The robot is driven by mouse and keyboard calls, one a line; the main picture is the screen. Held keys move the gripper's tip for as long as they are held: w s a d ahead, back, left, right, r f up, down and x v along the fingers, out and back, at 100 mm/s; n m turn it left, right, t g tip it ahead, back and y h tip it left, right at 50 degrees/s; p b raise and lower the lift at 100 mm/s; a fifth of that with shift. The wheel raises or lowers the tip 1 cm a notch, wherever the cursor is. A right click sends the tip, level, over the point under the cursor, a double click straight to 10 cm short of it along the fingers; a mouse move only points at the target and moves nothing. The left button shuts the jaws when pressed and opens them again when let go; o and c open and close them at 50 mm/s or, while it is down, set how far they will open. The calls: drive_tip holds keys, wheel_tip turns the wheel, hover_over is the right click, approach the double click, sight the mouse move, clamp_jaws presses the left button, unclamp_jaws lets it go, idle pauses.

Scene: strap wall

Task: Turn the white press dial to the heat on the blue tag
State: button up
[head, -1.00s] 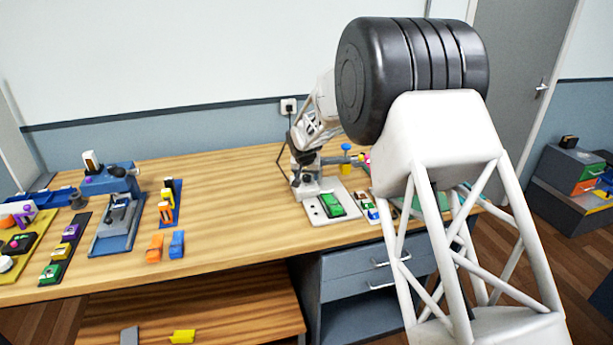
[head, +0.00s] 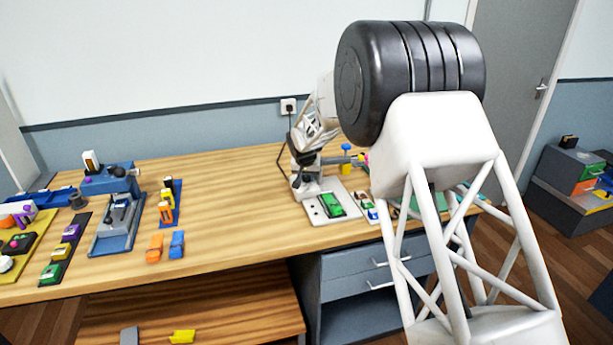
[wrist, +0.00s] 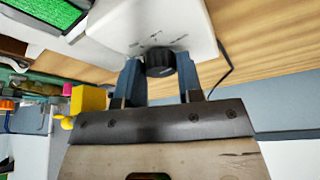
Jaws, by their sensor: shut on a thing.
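The white press (head: 308,186) stands at the right part of the bench, partly hidden by my arm. In the wrist view its white housing (wrist: 190,22) fills the top middle, with a dark round dial (wrist: 158,62) on its face and small marks around it, too small to read. My gripper (wrist: 159,76) has its two blue-grey fingers on either side of the dial and is shut on it. In the head view my gripper is mostly hidden behind my arm. I cannot pick out a blue tag with readable text.
A green block (head: 332,205) lies on the white press's plate. A yellow block (wrist: 88,98) shows left of my fingers. A blue press (head: 112,185) stands at the left, near an orange block (head: 155,248) and a blue block (head: 177,244). The bench middle (head: 235,200) is clear.

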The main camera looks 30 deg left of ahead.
drive_tip(key=shift+n, duration=0.5)
drive_tip(key=shift+w+d+n+g+y, duration=0.1)
drive_tip(key=shift+n+g+y, duration=0.35)
drive_tip(key=shift+n, duration=0.9)
drive_tip(key=shift+d+n+g+y, duration=0.1)
drive_tip(key=shift+n+g+y, duration=0.3)
drive_tip(key=shift+n, duration=1.25)
drive_tip(key=shift+y, duration=0.25)
drive_tip(key=o, duration=0.9)
drive_tip(key=shift+o, duration=0.2)
drive_tip(key=shift+m+t, duration=0.25)
drive_tip(key=shift+m, duration=0.35)
drive_tip(key=shift+m+h, duration=0.4)
drive_tip(key=shift+a+m+t+h, duration=0.1)
drive_tip(key=shift+m+t+h, duration=0.2)
drive_tip(key=shift+m, duration=0.65)
drive_tip(key=shift+a+m+t+h, duration=0.1)
drive_tip(key=shift+m+t+h, duration=0.15)
drive_tip(key=shift+m, duration=0.7)
